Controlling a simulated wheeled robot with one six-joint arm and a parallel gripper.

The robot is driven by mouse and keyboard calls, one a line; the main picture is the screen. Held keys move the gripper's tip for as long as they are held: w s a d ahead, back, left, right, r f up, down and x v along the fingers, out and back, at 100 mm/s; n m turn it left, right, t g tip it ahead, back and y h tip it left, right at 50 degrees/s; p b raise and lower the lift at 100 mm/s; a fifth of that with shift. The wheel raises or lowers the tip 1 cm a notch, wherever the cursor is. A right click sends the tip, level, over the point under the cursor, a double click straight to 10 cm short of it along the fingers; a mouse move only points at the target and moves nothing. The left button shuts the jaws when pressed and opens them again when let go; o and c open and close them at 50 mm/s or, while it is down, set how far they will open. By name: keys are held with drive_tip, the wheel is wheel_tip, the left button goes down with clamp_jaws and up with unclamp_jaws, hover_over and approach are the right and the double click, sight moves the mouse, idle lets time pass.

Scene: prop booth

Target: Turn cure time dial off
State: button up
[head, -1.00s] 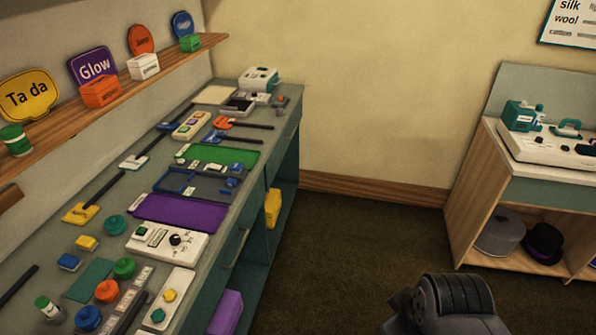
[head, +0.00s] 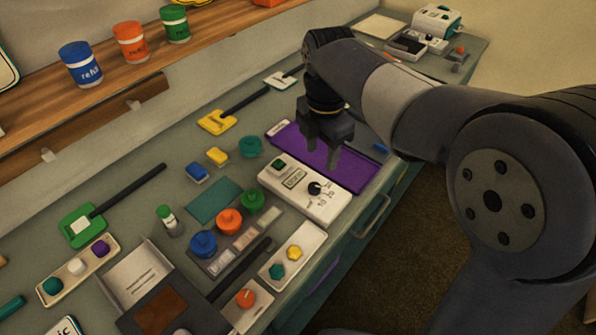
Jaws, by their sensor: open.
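A white timer box (head: 330,205) lies on the bench in the middle of the head view. It carries a black dial (head: 314,188) with numbers printed around its right and lower side, a small display (head: 294,179) and a green button (head: 279,164). The dial's exact setting is too small to read surely. My gripper (head: 322,158) points down with its fingers apart and empty. In the picture it is just above and behind the dial, over the purple mat (head: 350,172), not touching the dial.
Several coloured knobs, including an orange one (head: 229,221), stand left of the box. A white plate with yellow and teal knobs (head: 293,252) lies in front. A drawer handle (head: 372,216) is at the bench edge. A shelf (head: 100,98) runs along the wall.

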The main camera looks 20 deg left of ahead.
sight(315, 186)
drive_tip(key=f, duration=0.7)
drive_tip(key=a+f, duration=0.1)
drive_tip(key=f, duration=0.3)
drive_tip(key=shift+w, duration=0.1)
drive_tip(key=shift+c, duration=0.2)
drive_tip(key=shift+r, duration=0.1)
drive_tip(key=c, duration=1)
